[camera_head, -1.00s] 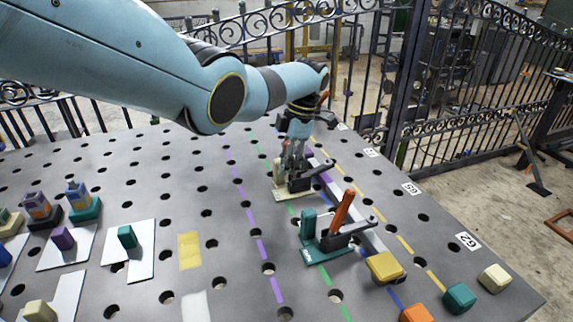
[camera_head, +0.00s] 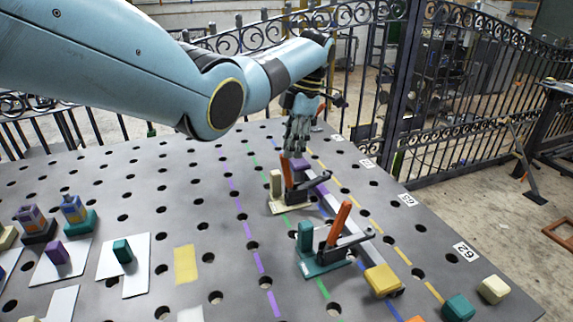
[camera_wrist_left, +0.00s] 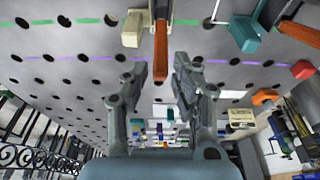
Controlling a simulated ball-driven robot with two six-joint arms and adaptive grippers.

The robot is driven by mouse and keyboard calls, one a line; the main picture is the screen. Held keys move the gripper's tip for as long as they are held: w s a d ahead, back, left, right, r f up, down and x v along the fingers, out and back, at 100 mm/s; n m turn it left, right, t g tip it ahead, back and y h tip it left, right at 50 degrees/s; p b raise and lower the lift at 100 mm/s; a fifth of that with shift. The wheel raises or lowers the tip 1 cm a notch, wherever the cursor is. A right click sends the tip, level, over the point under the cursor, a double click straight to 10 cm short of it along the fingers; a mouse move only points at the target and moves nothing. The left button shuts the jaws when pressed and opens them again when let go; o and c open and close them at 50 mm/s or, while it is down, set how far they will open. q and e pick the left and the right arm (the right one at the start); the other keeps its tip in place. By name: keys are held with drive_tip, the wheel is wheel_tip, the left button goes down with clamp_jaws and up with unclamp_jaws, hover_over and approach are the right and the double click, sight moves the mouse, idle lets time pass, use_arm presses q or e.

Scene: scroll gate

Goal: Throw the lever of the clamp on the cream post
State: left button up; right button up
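The clamp with the cream post (camera_head: 276,185) stands on the perforated table, with its orange lever (camera_head: 286,168) standing nearly upright and a dark arm reaching right. My left gripper (camera_head: 295,148) is just above and behind this clamp in the head view. In the left wrist view, the cream post (camera_wrist_left: 133,28) is left of the orange lever (camera_wrist_left: 160,45). The left gripper's fingers (camera_wrist_left: 167,72) are apart there, and the lever's end shows in the gap between them; I cannot tell its depth. My right gripper is not in view.
A teal-post clamp (camera_head: 306,238) with its orange lever (camera_head: 340,222) raised stands nearer. Yellow (camera_head: 382,280), teal (camera_head: 459,306) and cream (camera_head: 494,289) blocks lie near the right edge. Blocks on white plates (camera_head: 135,275) are at left. A metal fence (camera_head: 470,110) stands behind the table.

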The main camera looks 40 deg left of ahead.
use_arm(q)
drive_tip(key=shift+v, duration=1.85)
drive_tip(key=shift+c, duration=0.4)
